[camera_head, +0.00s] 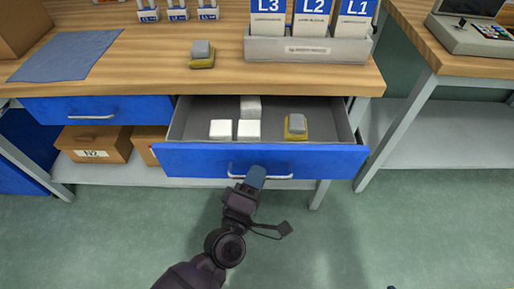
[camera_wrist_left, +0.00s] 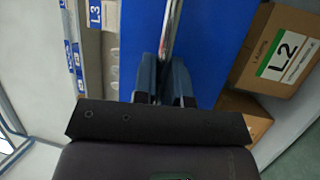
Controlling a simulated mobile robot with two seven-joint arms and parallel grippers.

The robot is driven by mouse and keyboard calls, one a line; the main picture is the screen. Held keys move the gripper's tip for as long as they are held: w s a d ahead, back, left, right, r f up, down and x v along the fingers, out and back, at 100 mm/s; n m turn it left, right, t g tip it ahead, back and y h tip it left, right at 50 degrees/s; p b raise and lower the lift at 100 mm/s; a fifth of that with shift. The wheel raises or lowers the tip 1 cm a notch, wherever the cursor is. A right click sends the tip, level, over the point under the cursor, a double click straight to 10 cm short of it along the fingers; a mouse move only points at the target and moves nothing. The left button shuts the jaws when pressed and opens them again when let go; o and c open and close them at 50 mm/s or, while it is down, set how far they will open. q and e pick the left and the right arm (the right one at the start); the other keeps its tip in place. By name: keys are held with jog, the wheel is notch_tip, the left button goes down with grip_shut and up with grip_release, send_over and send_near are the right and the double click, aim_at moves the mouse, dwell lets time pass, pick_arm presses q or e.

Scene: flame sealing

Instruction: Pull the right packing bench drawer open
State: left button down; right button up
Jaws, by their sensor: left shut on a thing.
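The right packing bench drawer (camera_head: 200,160) is pulled out from under the wooden bench top, with its grey inside showing. Its blue front also fills the middle of the left wrist view (camera_wrist_left: 215,40). My left gripper (camera_head: 256,175) is shut on the drawer's silver handle (camera_head: 279,177). In the left wrist view the handle bar (camera_wrist_left: 171,30) runs between the two fingers of the left gripper (camera_wrist_left: 163,78). White blocks (camera_head: 248,129), a grey block and a grey-and-yellow block (camera_head: 296,126) lie in the drawer. My right gripper is not in view.
The left blue drawer (camera_head: 60,108) is shut. Cardboard boxes (camera_head: 93,145) stand on the shelf below. On the bench top are a blue cloth (camera_head: 66,56), another grey-and-yellow block (camera_head: 202,54) and a grey rack (camera_head: 305,50) of labelled packs. The green floor in front is clear.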

pick_arm(q)
jog(key=s, duration=1)
jog(key=shift+s+p, duration=0.2)
jog(key=shift+p, duration=0.15)
jog(key=c, duration=1.2)
grip_release()
jog(key=v, duration=1)
jog(key=shift+s+a+f, duration=0.15)
jog(key=shift+s+a, duration=0.05)
jog(key=shift+s, duration=0.1)
